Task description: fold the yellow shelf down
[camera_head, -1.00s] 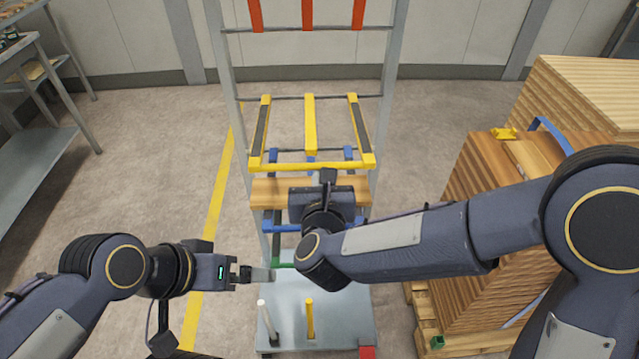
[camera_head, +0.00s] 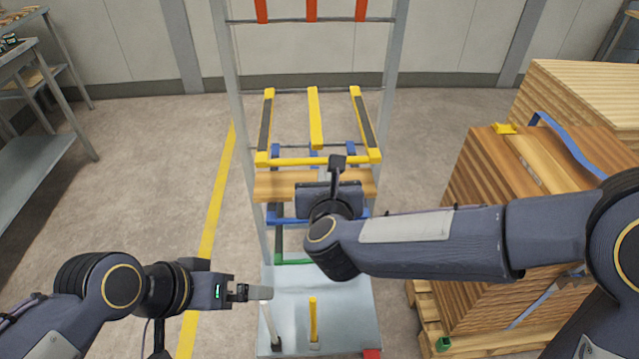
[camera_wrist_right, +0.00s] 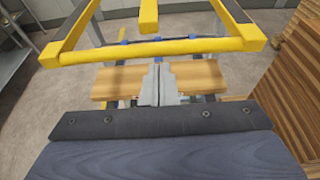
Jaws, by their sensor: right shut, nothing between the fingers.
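The yellow shelf (camera_head: 290,161) is an open frame on the rack, with a front crossbar and several arms running back, some with dark strips. It also shows in the right wrist view (camera_wrist_right: 150,49). It extends toward me; its exact tilt is hard to tell. My right gripper (camera_head: 337,162) is shut and empty, with its tip overlapping the front crossbar from below in the head view. In the wrist view its fingers (camera_wrist_right: 157,78) end just below the crossbar; contact cannot be told. My left gripper (camera_head: 262,292) is low, left of the rack's middle, away from the shelf; its finger gap is unclear.
A wooden board (camera_head: 283,185) lies on the rack below the yellow shelf. Blue (camera_head: 287,220) and green (camera_head: 296,262) bars are lower; red bars (camera_head: 312,9) are above. Stacked wood (camera_head: 475,185) on a pallet stands right. A grey table (camera_head: 40,150) is far left.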

